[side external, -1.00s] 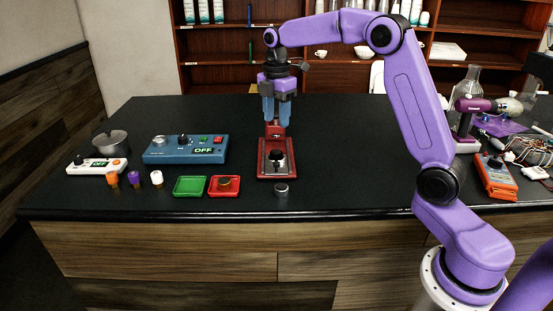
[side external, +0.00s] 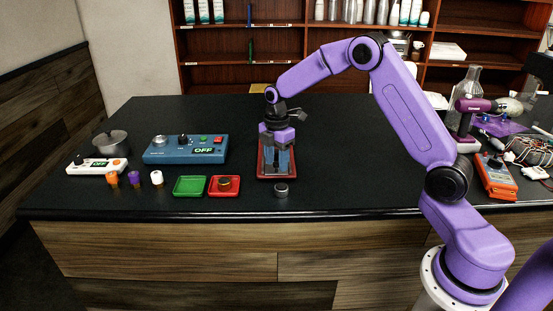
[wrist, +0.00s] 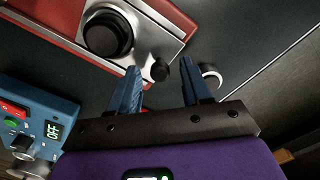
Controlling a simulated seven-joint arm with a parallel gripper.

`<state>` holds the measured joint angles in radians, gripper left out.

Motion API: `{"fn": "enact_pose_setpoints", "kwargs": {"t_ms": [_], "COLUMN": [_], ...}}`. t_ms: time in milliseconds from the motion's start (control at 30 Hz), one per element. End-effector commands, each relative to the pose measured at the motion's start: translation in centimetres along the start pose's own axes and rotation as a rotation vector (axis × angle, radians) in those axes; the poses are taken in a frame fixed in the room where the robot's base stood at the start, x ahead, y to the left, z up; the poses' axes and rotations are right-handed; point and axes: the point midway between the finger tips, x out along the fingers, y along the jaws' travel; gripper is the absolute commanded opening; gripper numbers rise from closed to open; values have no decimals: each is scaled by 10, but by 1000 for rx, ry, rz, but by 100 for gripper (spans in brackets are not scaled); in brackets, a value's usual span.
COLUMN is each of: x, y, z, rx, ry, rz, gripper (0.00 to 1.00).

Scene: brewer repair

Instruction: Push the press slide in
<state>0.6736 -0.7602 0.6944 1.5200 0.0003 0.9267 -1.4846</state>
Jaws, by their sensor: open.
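The press is a red unit (side external: 261,166) at the middle of the bench, mostly covered by my gripper in the side view. In the wrist view its red body (wrist: 50,27) carries a silver plate (wrist: 150,37) with a large round black knob. A small black knob (wrist: 160,70), probably the slide's handle, sits at the plate's edge. My gripper (side external: 277,172) points down over the front of the press. In the wrist view its open fingers (wrist: 160,67) appear either side of the small knob; I cannot tell whether they touch it. Nothing is held.
A small metal cylinder (side external: 281,190) stands just in front of the press. A red tray (side external: 212,192) and green tray (side external: 178,194) lie to its left. A blue control box (side external: 165,156) reads OFF. The bench behind the press is clear.

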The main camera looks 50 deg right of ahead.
Motion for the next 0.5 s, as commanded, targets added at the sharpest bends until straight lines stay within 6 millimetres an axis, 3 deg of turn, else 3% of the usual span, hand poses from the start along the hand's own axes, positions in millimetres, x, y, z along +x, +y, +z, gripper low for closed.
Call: {"fn": "enact_pose_setpoints", "kwargs": {"t_ms": [200,333,367,500], "x": [0,0,0,0], "y": [0,0,0,0], "z": [0,0,0,0], "rx": [0,0,0,0], "ry": [0,0,0,0], "rz": [0,0,0,0], "gripper": [48,6,0,0]}}
